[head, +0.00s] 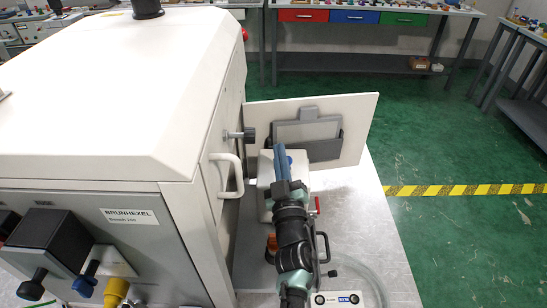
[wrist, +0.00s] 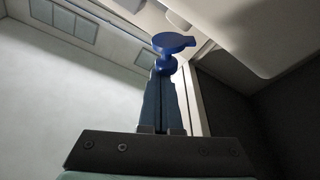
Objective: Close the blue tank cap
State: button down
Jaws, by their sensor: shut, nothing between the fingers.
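The blue tank cap (wrist: 173,42) shows in the wrist view just past my fingertips, with a flat round top and a narrower part below. I cannot tell whether the fingers touch it. My gripper (wrist: 162,78) is shut, its two fingers together with nothing between them. In the head view my gripper (head: 281,160) reaches over the white tank (head: 265,178), which stands beside the machine. There the fingers and arm cover part of the tank, and I cannot clearly make out the cap. How far the cap is open is not clear.
The large white machine (head: 110,80) with a door handle (head: 233,176) stands close on the left. An open white panel (head: 352,125) with a grey holder rises behind the tank. A workbench with coloured drawers (head: 352,17) is at the back.

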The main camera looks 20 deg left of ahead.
jog(key=m+b, duration=0.1)
jog(key=m, duration=0.1)
jog(key=d+m+h, duration=0.1)
jog(key=m, duration=0.2)
jog(key=d+f+m+t+h+b, duration=0.1)
jog(key=m, duration=0.1)
jog(key=shift+w+d+m+b, duration=0.2)
jog(key=shift+w+m+b, duration=0.1)
jog(key=shift+w, duration=0.05)
jog(key=shift+h, duration=0.4)
jog(key=p+v, duration=0.2)
jog(key=v, duration=1.1)
jog(key=w+d+r+m+t+h, duration=0.1)
jog(key=d+r+t+h, duration=0.15)
jog(key=r, duration=1.05)
jog(key=w+d+r+m+t+h, duration=0.2)
jog(key=d+r+h, duration=0.15)
jog(key=r, duration=0.95)
jog(key=s+r+t, duration=0.1)
jog(key=s+r, duration=0.6)
jog(key=r, duration=0.4)
jog(key=s+d+r+t, duration=0.1)
jog(key=s+r, duration=0.7)
jog(key=r, duration=0.4)
jog(key=shift+d+r+t+y, duration=0.3)
jog(key=shift+d+r+t, duration=0.05)
